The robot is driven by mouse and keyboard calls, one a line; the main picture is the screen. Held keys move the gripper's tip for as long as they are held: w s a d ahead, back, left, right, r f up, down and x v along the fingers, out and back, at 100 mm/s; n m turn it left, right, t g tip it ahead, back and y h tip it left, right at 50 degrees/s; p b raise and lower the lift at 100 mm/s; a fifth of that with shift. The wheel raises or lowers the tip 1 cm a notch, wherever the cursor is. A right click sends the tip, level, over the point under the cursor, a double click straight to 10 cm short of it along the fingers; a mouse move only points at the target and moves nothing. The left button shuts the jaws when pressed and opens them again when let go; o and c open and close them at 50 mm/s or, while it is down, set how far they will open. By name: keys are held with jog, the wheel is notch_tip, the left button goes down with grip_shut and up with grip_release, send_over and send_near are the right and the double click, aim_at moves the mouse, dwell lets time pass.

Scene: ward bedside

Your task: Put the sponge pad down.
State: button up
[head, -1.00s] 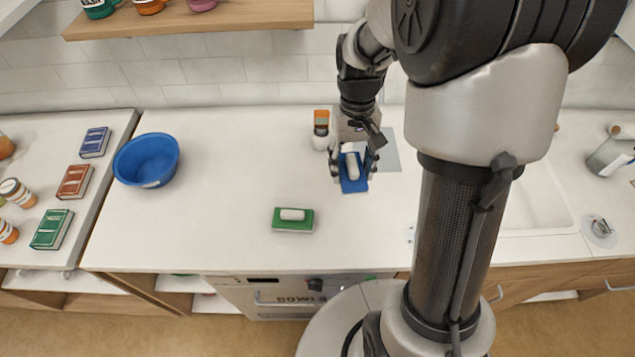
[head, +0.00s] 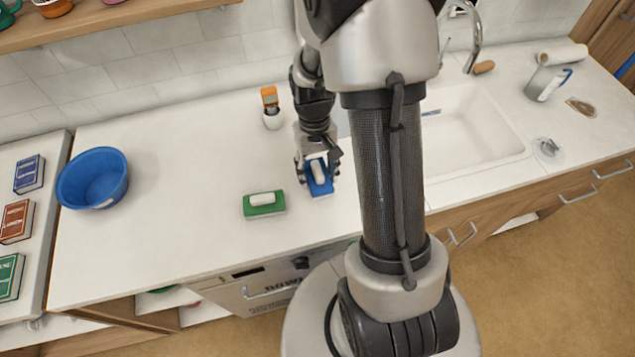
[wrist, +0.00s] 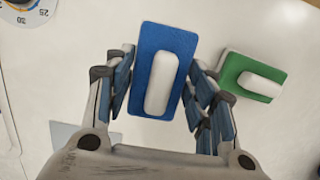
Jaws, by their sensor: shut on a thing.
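A blue sponge pad with a white grip on top (head: 318,177) is between the fingers of my gripper (head: 317,170) in the head view. My gripper (wrist: 160,92) is shut on it, and the blue pad (wrist: 163,70) fills the space between the fingers in the wrist view. I cannot tell whether the pad touches the counter. A green pad with a white grip (head: 264,204) lies on the white counter (head: 190,180) just left of the gripper. It also shows to the right in the wrist view (wrist: 255,78).
A blue bowl (head: 93,178) stands at the counter's left. A white bottle with an orange top (head: 271,108) stands behind the gripper. A sink (head: 470,135) lies right of my arm. The counter between bowl and green pad is clear.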

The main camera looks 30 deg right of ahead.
aim_at(317, 182)
notch_tip(317, 182, down, 4)
jog(key=shift+f+b, duration=0.25)
jog(key=shift+b, duration=0.4)
jog(key=shift+r, duration=0.1)
jog(key=o, duration=0.5)
jog(key=shift+f, duration=0.2)
jog(key=o, duration=0.4)
jog(key=shift+o, duration=0.2)
